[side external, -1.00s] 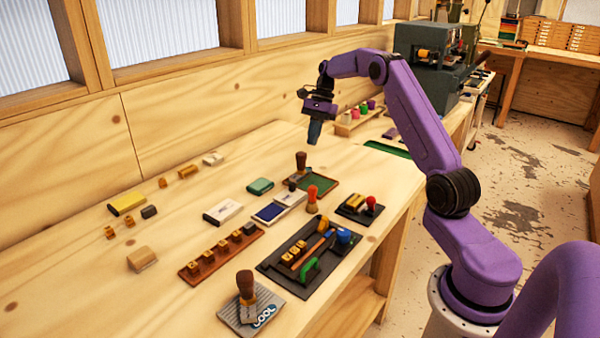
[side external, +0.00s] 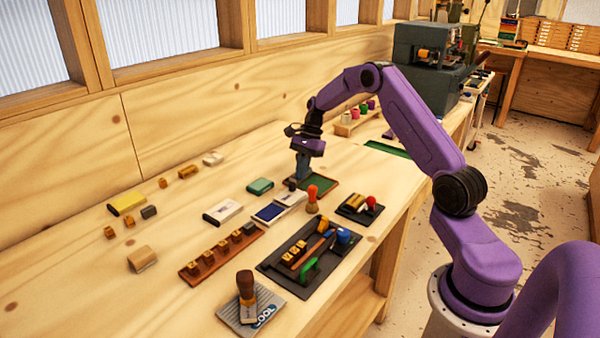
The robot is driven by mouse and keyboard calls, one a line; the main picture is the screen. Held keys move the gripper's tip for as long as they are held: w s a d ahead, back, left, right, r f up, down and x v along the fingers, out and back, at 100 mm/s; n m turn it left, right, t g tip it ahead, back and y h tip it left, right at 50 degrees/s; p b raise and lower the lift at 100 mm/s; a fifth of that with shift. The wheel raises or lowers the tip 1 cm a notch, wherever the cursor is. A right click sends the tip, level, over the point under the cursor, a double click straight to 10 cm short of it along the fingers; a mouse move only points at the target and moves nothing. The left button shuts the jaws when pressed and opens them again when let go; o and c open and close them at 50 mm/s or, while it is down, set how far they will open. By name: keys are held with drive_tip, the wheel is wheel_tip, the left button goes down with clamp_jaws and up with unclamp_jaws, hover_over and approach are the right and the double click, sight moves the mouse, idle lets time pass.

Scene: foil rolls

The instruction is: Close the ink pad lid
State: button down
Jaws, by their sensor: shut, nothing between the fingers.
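An open ink pad with a dark blue pad (side external: 269,213) lies in the middle of the table. Its white lid (side external: 291,198) is folded back flat on the far right side of the pad. My gripper (side external: 302,180) points down, shut and empty, just beyond the lid over the near left part of a green mat. I cannot tell whether its fingertips touch anything. A wooden-handled stamp on that mat is now hidden behind my gripper.
A red-handled stamp (side external: 312,199) stands right of the lid. A white box (side external: 222,211) and a green box (side external: 260,187) lie to the left. A dark tool tray (side external: 270,266) is in front.

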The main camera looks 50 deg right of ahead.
drive_tip(key=shift+a, duration=0.45)
hover_over(280, 201)
drive_tip(key=shift+a, duration=0.1)
idle(0.5)
